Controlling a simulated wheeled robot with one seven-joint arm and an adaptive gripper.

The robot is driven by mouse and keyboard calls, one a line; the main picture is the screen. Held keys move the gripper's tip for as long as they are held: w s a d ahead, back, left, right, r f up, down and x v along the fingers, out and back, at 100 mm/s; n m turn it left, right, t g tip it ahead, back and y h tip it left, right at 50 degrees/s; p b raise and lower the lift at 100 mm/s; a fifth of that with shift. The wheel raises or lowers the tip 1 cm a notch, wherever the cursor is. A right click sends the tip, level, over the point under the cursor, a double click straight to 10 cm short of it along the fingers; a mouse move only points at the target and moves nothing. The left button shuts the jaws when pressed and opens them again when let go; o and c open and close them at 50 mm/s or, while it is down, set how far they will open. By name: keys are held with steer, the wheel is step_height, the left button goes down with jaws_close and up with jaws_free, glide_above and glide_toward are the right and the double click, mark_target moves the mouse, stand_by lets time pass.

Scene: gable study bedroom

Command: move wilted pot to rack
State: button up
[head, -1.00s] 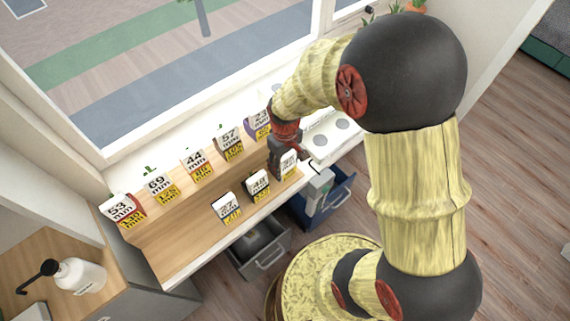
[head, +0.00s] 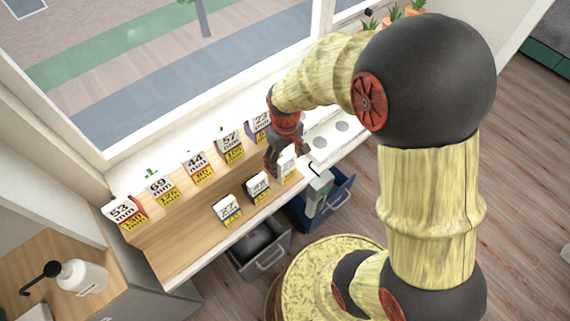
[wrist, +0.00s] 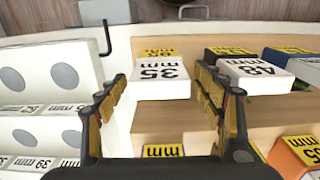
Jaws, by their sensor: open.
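Small orange pots with green plants (head: 394,14) stand at the top right of the head view, partly cut off and partly behind my arm; I cannot tell which is wilted. A white block with round recesses and mm labels, possibly the rack (head: 322,142), is on the sill right of my gripper, and at the left of the wrist view (wrist: 45,75). My gripper (head: 284,163) is open over the white-and-yellow block marked 35 mm (wrist: 161,76), which shows between and beyond its fingers. I cannot tell whether they touch it.
Several mm-labelled blocks, such as the 44 mm one (head: 197,166), stand on a stepped wooden board (head: 178,222). Small green tips show behind some. Two open drawers (head: 262,250) jut out below. A bottle (head: 84,277) stands lower left.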

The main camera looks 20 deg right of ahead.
step_height(320, 180, up, 8)
steer(key=shift+p, duration=0.65)
steer(key=s+r+m+t, duration=0.1)
steer(key=s+r+t, duration=0.1)
steer(key=s+r, duration=0.5)
steer(key=s+r+m+t, duration=0.2)
steer(key=s+r, duration=0.5)
steer(key=r, duration=0.5)
steer(key=shift+m+t, duration=0.3)
steer(key=shift+t, duration=0.5)
steer(key=shift+f+b, duration=0.95)
steer(key=shift+b, duration=0.1)
